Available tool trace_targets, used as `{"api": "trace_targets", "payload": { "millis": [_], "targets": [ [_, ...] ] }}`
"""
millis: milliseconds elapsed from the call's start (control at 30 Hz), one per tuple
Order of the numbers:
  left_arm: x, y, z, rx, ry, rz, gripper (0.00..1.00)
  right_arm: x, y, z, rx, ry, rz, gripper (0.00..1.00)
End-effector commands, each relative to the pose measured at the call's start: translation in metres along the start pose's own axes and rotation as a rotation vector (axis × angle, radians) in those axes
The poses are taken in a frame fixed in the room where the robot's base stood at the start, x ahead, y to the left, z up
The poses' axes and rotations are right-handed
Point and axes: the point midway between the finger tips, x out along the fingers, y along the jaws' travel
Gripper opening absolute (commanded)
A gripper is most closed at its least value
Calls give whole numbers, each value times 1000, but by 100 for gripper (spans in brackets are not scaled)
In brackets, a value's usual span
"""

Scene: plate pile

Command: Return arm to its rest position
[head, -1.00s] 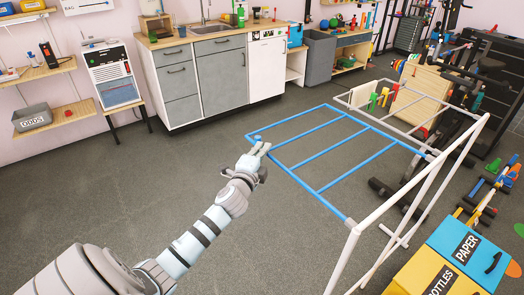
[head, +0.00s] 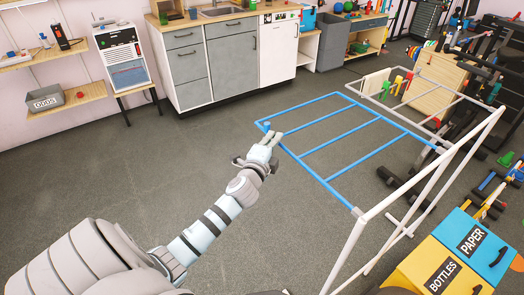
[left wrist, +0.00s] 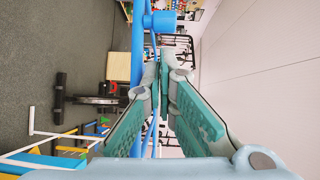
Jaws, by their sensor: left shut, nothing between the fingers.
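My left arm reaches in from the lower left in the head view. Its gripper (head: 272,142) is beside the near left corner of the blue rack frame (head: 335,171), and I cannot tell whether it touches the frame. The left wrist view shows the gripper (left wrist: 162,62) with its teal-padded fingers closed together at the tips and nothing between them. A blue tube (left wrist: 138,60) of the frame runs just beyond the fingertips in that view. My right gripper is not in view.
White legs (head: 430,187) hold up the frame at the right. Yellow and blue bins (head: 430,262) stand at lower right. A grey kitchen counter (head: 200,70) is at the back, with a shelf bearing a grey ODDS box (head: 45,99) at left. The floor (head: 80,180) at left is clear.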

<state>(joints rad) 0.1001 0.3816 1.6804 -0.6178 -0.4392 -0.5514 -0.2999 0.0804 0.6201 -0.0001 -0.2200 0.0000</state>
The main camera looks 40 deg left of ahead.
Motion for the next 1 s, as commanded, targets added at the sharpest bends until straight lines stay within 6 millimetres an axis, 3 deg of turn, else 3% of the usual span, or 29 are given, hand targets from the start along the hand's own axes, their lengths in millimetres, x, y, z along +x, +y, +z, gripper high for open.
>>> {"api": "trace_targets", "payload": {
  "millis": [33, 233, 400, 667, 767, 867, 967, 1000],
  "targets": [
    [-8, -5, -9, -4, 3, 1, 0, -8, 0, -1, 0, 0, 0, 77],
    [-68, 0, -7, 2, 4, 1, 0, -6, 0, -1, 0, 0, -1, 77],
    [-99, -1, -6, 0, 3, 0, 0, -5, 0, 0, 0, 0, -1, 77],
    [-105, -2, -6, -1, 2, -1, 0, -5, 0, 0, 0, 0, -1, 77],
    [-104, 4, -11, -83, 28, 12, 0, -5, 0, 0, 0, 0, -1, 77],
    [-100, 58, -4, -193, 25, 133, 0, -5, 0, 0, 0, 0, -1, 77],
    [-110, 151, 13, -353, -37, 334, 0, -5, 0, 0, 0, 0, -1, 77],
    [-122, 193, 22, -427, -81, 423, 0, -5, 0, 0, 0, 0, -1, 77]
  ]
}}
